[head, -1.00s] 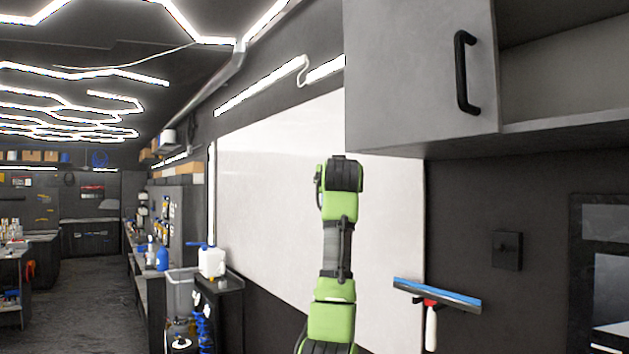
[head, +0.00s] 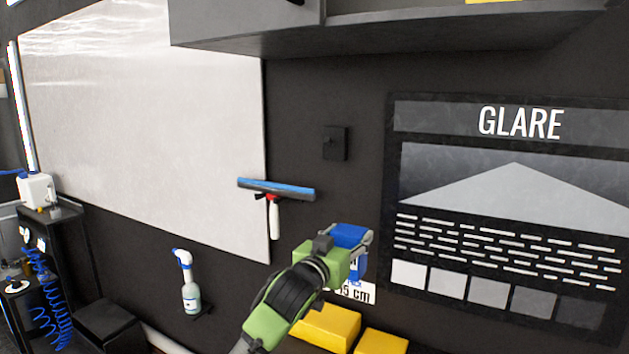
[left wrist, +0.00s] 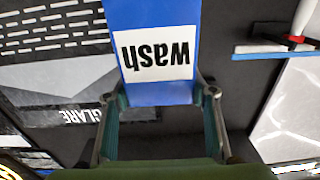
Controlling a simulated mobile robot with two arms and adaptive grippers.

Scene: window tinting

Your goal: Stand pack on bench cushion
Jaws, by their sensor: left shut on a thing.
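My left gripper (head: 347,252) is shut on a blue pack (head: 349,236), held up in front of the dark wall. The left wrist view shows the pack (left wrist: 150,18) between the two fingers, with a white label reading "wash" upside down. In the head view the gripper hides part of the pack. Two yellow blocks (head: 325,327) show low at the bottom edge, below the gripper; I cannot tell whether they are the bench cushion. My right gripper is not in view.
A squeegee (head: 277,190) hangs on the wall left of the gripper. A spray bottle (head: 190,290) stands on a small ledge. A "GLARE" board (head: 510,200) is on the right wall. A grey cabinet (head: 380,35) overhangs above. A white "15 cm" label (head: 358,293) shows behind the gripper.

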